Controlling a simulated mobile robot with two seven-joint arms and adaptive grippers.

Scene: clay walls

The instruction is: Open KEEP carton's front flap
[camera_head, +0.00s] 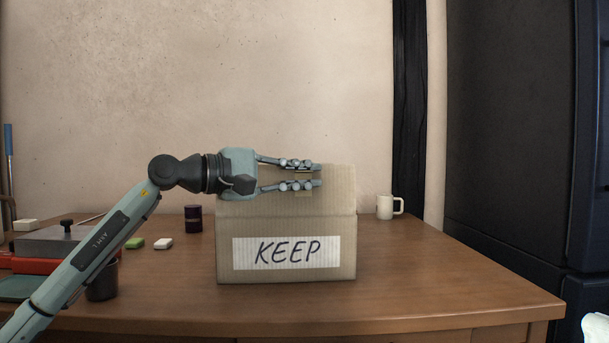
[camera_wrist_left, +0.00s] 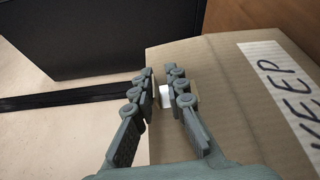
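The KEEP carton (camera_head: 287,275) stands on the table with its hand-lettered label facing me. Above the label, a ribbed cardboard panel (camera_head: 340,190) reaches up behind my fingers; I cannot tell whether it is a raised flap or the carton's top. My left gripper (camera_head: 320,175) lies level across this panel, pointing right, its two fingers apart. A small cardboard tab (camera_head: 303,194) shows by the lower finger. In the left wrist view the fingers (camera_wrist_left: 166,85) are spread beside the carton (camera_wrist_left: 225,95), with no clear grip on it. My right gripper is not in view.
A white mug (camera_head: 388,206) stands behind the carton to the right. The table's right front is clear.

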